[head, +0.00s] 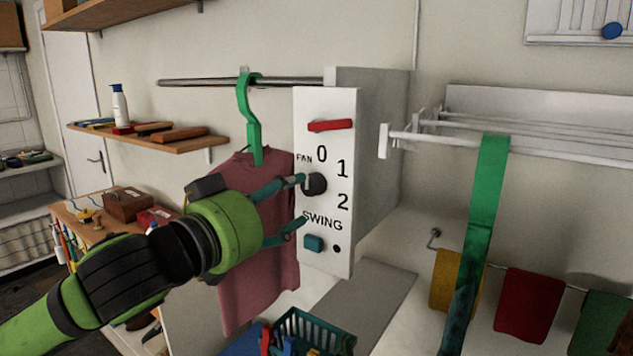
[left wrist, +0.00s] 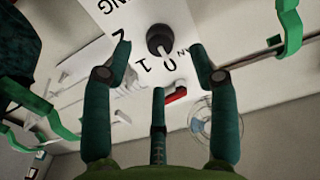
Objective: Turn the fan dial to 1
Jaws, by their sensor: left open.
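The fan dial (head: 316,184) is a round black knob on the white front panel (head: 322,262), with the marks 0, 1 and 2 around its right side. In the left wrist view the dial (left wrist: 160,39) shows a pale pointer that appears to face the 0. My left gripper (head: 302,201) is open in front of the panel. In the left wrist view its fingertips (left wrist: 160,47) are spread to either side of the dial, with clear gaps; I cannot tell whether any finger touches it. My right gripper is not in view.
A pink shirt (head: 262,270) on a green hanger (head: 251,115) hangs close behind my left gripper.

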